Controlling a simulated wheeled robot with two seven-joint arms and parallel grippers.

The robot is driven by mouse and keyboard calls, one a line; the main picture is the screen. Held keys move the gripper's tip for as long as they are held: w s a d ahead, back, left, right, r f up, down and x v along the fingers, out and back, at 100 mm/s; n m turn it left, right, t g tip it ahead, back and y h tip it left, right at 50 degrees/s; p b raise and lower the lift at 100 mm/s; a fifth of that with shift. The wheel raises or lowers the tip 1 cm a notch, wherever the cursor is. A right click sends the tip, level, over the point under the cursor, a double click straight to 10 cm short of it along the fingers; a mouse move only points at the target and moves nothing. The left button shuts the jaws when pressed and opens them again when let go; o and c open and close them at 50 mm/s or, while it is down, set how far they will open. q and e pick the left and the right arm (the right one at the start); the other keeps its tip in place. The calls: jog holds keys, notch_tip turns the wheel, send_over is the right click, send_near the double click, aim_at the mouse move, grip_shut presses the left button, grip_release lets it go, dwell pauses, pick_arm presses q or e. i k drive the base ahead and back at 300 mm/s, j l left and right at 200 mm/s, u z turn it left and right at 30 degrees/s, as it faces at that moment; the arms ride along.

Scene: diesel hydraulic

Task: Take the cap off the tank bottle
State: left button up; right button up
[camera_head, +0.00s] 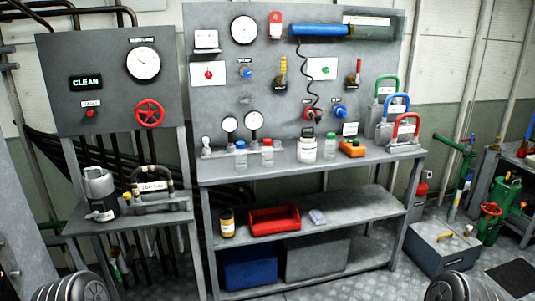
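Several small bottles stand on the bench top. One is a clear bottle with a blue cap (240,156), one beside it has a red cap (267,152), and one further right has a green cap (330,146). All stand upright with caps on. Their labels are too small to read, so I cannot tell which is the tank bottle. Only dark ribbed parts of my arms show at the bottom edge; neither gripper is in view.
The grey bench (385,158) carries an orange device (352,148) and green, blue and red clamp-like handles at right. A gauge panel (280,70) rises behind. A side stand holds a metal jug (101,191).

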aim_at(266, 152)
jog(key=i+l+z, duration=0.25)
jog(key=i+l, duration=0.15)
jog(key=i+l+z, duration=0.25)
jog(key=i, duration=0.3)
jog(key=i+l+z, duration=0.25)
jog(key=i, duration=0.25)
